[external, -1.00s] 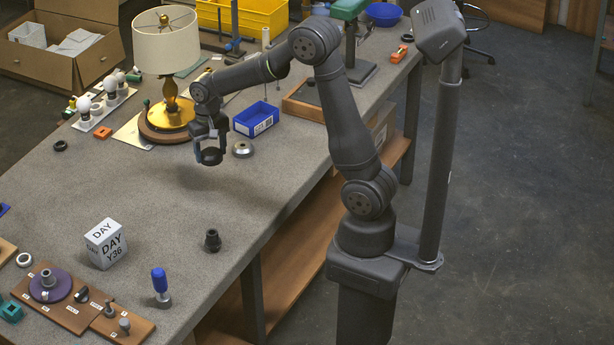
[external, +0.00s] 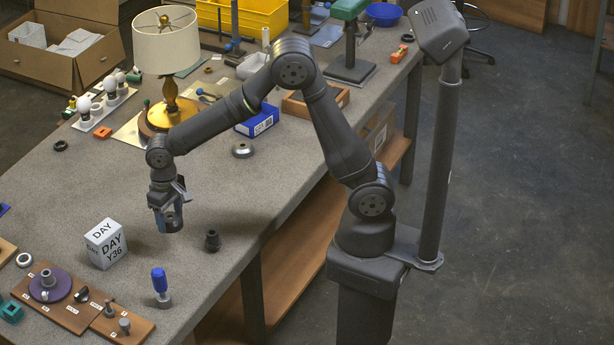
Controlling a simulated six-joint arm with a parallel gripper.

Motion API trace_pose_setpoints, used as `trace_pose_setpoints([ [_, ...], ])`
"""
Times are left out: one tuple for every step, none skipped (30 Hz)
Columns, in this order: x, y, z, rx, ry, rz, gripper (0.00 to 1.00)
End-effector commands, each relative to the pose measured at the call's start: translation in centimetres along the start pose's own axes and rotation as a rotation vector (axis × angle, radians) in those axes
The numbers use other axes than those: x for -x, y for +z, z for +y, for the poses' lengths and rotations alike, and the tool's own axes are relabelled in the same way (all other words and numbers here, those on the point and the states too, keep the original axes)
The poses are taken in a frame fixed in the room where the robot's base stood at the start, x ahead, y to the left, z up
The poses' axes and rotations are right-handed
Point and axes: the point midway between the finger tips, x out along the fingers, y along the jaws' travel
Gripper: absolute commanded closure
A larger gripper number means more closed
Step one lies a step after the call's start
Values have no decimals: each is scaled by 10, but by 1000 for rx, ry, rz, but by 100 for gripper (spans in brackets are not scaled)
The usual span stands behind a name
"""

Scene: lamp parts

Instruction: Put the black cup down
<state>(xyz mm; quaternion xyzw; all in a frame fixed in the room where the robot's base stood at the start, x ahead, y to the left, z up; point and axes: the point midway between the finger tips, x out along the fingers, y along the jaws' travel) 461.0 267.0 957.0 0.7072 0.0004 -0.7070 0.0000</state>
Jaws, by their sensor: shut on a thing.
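The gap between the cup and the bench top is hard to judge from this view.
The white day cube (external: 106,243) stands just left of my gripper. A black stepped fitting (external: 212,241) stands to the right, near the bench edge. The grey bench (external: 110,190) is clear behind the cube. A lamp (external: 168,60) stands farther back.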

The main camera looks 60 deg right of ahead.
Motion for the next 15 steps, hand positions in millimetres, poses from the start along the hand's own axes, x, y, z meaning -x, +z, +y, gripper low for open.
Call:
trace_pose_setpoints([
  [-8,2,-13,6,2,-3,62],
  [-13,3,-20,5,2,-3,62],
  [-18,4,-29,6,1,-2,62],
  [-23,5,-36,5,1,-2,62],
  [-26,6,-43,5,1,-2,62],
  [-32,7,-51,4,2,-2,62],
  [-35,8,-56,4,2,-3,62],
  [-38,8,-62,4,1,-2,62],
  [-42,8,-68,3,1,-1,62],
  [-44,9,-72,2,1,-1,62],
  [-46,9,-75,1,0,-1,62],
  [-48,10,-79,1,0,0,62],
  [-49,10,-80,1,0,0,62],
  [-50,10,-82,1,0,0,62],
  [-51,10,-83,0,0,0,62],
])
